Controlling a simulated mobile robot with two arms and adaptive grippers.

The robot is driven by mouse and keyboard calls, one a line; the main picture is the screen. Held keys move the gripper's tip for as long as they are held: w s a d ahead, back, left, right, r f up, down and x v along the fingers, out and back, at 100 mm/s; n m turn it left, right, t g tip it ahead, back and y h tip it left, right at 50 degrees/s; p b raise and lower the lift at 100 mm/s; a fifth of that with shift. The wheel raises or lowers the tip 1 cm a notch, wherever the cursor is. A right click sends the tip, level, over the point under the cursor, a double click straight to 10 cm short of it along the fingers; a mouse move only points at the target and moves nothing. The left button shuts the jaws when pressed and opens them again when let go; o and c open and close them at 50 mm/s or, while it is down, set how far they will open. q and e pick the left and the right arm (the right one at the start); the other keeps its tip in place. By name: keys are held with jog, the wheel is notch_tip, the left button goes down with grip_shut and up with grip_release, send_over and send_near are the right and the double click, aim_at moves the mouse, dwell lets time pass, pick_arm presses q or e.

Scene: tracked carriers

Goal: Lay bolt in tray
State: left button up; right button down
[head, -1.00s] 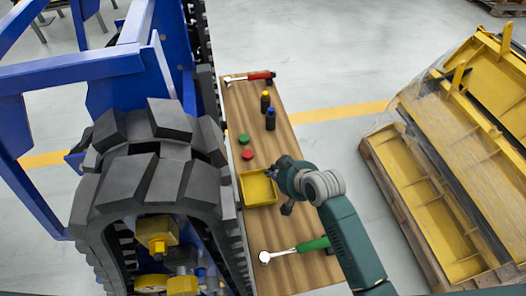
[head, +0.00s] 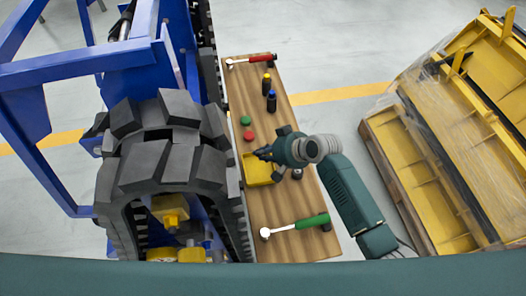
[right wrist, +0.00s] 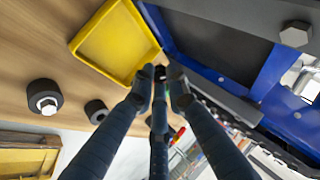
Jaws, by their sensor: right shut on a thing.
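The yellow tray (head: 262,174) lies on the wooden table beside the black track. It also shows in the right wrist view (right wrist: 84,46), shallow and empty in the part I see. My right gripper (head: 264,155) is at the tray's far end in the head view. In the right wrist view its fingers (right wrist: 160,76) are closed together just off the tray's corner. Between the tips is a small dark thing, seemingly the bolt (right wrist: 160,72); mostly hidden by the fingers. I cannot tell its height above the tray. My left gripper is not in view.
On the table (head: 255,205) are a green-handled ratchet (head: 297,225), a red-handled tool (head: 252,61), two small bottles (head: 271,101), green and red caps (head: 248,134) and black rollers (right wrist: 43,97). The big track (head: 160,165) borders the left. Yellow parts on a pallet (head: 415,180) stand right.

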jog(key=shift+f+b, duration=2.7)
jog(key=shift+f, duration=1.4)
jog(key=c, duration=1.6)
grip_release()
jog(key=shift+c, duration=0.2)
jog(key=shift+d+r, duration=0.15)
jog(key=v, duration=1.1)
jog(key=shift+s+d+r, duration=0.15)
jog(key=shift+s+r, duration=0.05)
jog(key=shift+r, duration=0.05)
